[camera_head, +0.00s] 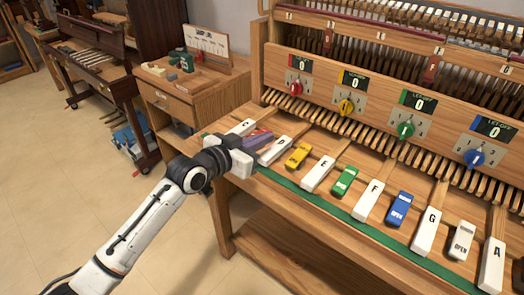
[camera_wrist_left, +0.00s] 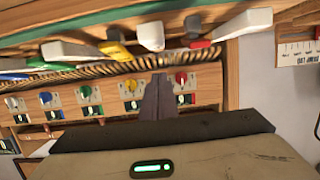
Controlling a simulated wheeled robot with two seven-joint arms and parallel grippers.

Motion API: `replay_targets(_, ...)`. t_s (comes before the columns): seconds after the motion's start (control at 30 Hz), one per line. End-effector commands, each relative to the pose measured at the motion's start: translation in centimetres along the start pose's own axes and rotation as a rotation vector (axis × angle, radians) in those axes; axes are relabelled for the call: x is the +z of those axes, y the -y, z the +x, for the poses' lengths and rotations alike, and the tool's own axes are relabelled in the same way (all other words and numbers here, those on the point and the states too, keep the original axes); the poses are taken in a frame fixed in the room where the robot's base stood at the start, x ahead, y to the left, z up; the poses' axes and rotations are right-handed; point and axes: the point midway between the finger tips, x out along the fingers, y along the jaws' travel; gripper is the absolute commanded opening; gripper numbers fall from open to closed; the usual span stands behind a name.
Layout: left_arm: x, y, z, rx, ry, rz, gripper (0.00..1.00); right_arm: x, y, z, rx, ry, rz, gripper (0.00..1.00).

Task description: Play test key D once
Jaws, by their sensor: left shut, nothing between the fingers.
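The white key D (camera_head: 275,150) lies on the sloping wooden key bench, between the white key C (camera_head: 242,127) and the yellow block (camera_head: 298,156). My left gripper (camera_head: 262,138) is shut and empty, its dark fingers just left of key D, over the gap between C and D. They partly cover a red block there, which shows in the left wrist view (camera_wrist_left: 193,26). In that view, the left gripper (camera_wrist_left: 158,82) lines up roughly with a white key, likely D (camera_wrist_left: 151,36). I cannot tell its height or see contact. My right gripper is not in view.
More white keys, E (camera_head: 318,173), F (camera_head: 368,200) and others, run right with coloured blocks between them. A green strip (camera_head: 318,207) edges the front. Behind stands a panel with coloured knobs and displays reading 0 (camera_head: 352,82). A small wooden cabinet (camera_head: 190,95) stands to the left.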

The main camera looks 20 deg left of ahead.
Motion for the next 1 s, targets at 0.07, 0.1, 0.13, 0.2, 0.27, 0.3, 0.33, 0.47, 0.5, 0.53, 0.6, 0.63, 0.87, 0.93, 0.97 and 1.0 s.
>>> replay_targets(0.07,1.9,0.0,0.1,0.000,0.008,-0.002,0.00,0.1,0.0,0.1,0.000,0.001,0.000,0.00)
replay_targets(0.1,2.4,0.0,0.2,0.000,0.007,-0.002,0.00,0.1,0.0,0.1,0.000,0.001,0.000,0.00)
replay_targets(0.13,2.7,0.0,0.3,0.000,0.007,-0.002,0.00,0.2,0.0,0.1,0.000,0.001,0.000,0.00)
replay_targets(0.2,3.3,0.0,0.5,0.000,0.005,-0.001,0.00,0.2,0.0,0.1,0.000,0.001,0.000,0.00)
replay_targets(0.27,3.6,0.0,0.5,-0.001,0.004,-0.001,0.00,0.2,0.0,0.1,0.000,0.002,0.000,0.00)
replay_targets(0.3,3.8,0.0,0.6,-0.001,0.003,-0.001,0.00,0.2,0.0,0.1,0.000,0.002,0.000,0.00)
replay_targets(0.33,3.9,0.0,0.6,-0.001,0.003,-0.001,0.00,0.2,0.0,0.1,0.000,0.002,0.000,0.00)
replay_targets(0.47,4.0,0.0,0.6,-0.001,0.003,0.000,0.00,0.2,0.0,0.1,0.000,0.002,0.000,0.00)
replay_targets(0.5,3.9,0.0,0.6,-0.001,0.003,0.000,0.00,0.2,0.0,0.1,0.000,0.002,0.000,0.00)
replay_targets(0.53,3.9,0.0,0.6,-0.001,0.003,0.000,0.00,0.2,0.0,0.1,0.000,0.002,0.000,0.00)
replay_targets(0.6,3.9,0.0,0.6,-0.001,0.003,0.000,0.00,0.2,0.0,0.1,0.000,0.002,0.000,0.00)
replay_targets(0.63,3.9,0.0,0.6,-0.001,0.003,0.000,0.00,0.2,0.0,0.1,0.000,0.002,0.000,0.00)
replay_targets(0.87,5.1,0.0,0.7,0.000,0.002,0.000,0.00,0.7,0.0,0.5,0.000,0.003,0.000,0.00)
replay_targets(0.93,5.1,0.0,0.7,0.000,0.003,0.000,0.00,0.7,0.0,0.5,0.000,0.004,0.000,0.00)
replay_targets(0.97,5.1,0.0,0.7,0.000,0.003,0.000,0.00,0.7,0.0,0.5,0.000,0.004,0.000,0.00)
replay_targets(1.0,5.1,0.0,0.7,0.000,0.003,0.000,0.00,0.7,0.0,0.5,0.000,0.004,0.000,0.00)
